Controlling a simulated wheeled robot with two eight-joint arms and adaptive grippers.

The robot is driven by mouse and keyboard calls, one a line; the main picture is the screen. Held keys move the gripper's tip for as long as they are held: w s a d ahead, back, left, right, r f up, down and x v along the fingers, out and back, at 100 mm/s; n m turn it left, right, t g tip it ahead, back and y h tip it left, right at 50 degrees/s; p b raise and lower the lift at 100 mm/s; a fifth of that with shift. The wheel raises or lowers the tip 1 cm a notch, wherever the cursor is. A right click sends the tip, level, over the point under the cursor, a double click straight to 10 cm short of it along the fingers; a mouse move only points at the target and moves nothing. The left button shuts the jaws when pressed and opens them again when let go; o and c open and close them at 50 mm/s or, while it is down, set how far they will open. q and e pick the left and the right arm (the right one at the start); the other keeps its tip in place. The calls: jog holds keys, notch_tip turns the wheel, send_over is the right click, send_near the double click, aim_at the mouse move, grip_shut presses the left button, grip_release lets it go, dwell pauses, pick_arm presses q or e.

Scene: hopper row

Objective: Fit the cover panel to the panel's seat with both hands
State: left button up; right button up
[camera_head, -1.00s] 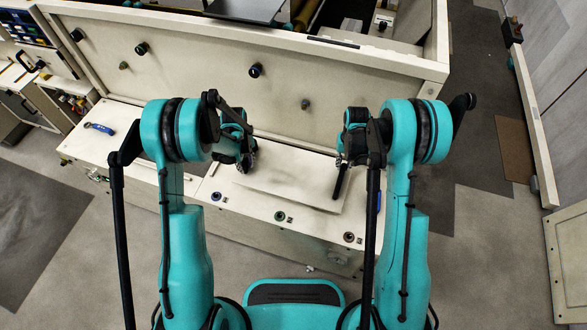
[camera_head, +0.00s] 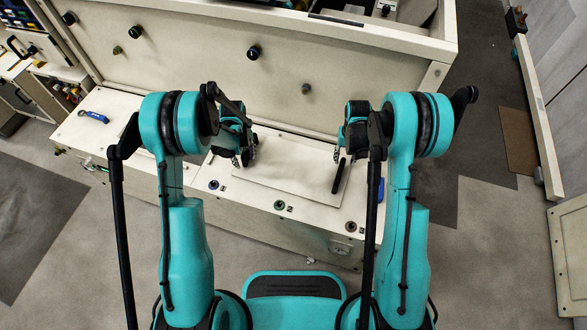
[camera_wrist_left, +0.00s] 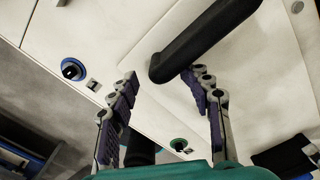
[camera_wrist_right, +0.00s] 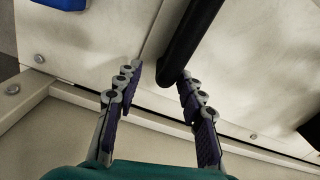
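The cover panel (camera_head: 283,178) is a flat pale plate lying on the white bench top, with a black bar handle near each end. My left gripper (camera_head: 241,160) is over its left end; in the left wrist view the left handle (camera_wrist_left: 210,38) has its near end between the spread fingertips (camera_wrist_left: 160,78). My right gripper (camera_head: 342,156) is at the right handle (camera_head: 338,177); in the right wrist view that handle (camera_wrist_right: 193,38) reaches between the spread fingertips (camera_wrist_right: 160,75). Both grippers are open, not closed on the handles. I cannot tell which surface is the panel's seat.
An upright white wall (camera_head: 195,55) with several dark knobs rises behind the bench. A blue-handled item (camera_head: 92,117) lies at the bench's left. Round fittings, such as a green-ringed one (camera_head: 279,205), line the front edge. Open floor (camera_head: 490,230) lies to the right.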

pick_arm(q)
jog(key=shift+d, duration=0.1)
pick_arm(e)
jog(key=shift+a, duration=0.1)
pick_arm(q)
jog(key=shift+r, duration=0.2)
pick_arm(e)
jog(key=shift+r, duration=0.15)
pick_arm(q)
notch_tip(320, 180, up, 12)
jog(key=shift+f, duration=0.15)
pick_arm(e)
notch_tip(320, 180, up, 12)
dwell(0.6)
